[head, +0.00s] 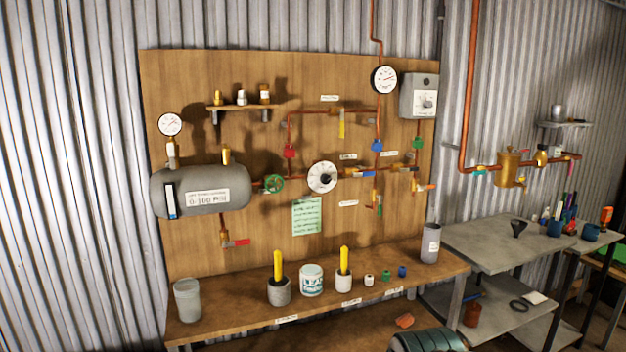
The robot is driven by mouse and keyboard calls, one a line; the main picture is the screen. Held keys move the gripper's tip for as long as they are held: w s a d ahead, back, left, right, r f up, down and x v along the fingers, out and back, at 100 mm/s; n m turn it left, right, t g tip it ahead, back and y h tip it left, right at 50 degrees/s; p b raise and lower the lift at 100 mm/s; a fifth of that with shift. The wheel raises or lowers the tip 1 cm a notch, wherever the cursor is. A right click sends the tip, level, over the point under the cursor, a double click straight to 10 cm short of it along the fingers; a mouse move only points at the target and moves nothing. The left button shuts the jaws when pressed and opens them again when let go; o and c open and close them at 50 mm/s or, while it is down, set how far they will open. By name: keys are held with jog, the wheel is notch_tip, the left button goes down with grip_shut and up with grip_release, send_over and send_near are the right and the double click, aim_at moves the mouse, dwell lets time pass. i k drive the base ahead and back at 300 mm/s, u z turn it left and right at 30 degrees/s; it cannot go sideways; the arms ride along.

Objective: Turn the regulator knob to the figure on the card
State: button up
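A round white dial with a dark knob (325,178) at its centre sits on the pipe in the middle of the wooden board; it looks like the regulator. Its scale figures and the knob's exact setting are too small to read. A pale green card (307,216) with several lines of writing hangs just below it; the writing is not legible. A gauge with a white face (384,79) is at the upper right of the board. A grey box (418,97) beside it also carries a white dial. My gripper is not in view.
A green handwheel (274,184) is close left of the dial, beside a grey tank (200,190). Small valves and labels crowd its right side. The bench (240,320) below carries pots and cans. A grey table (490,240) stands at right.

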aim_at(326, 179)
jog(key=u, duration=0.2)
jog(key=i, duration=1.15)
jog(key=u, duration=0.25)
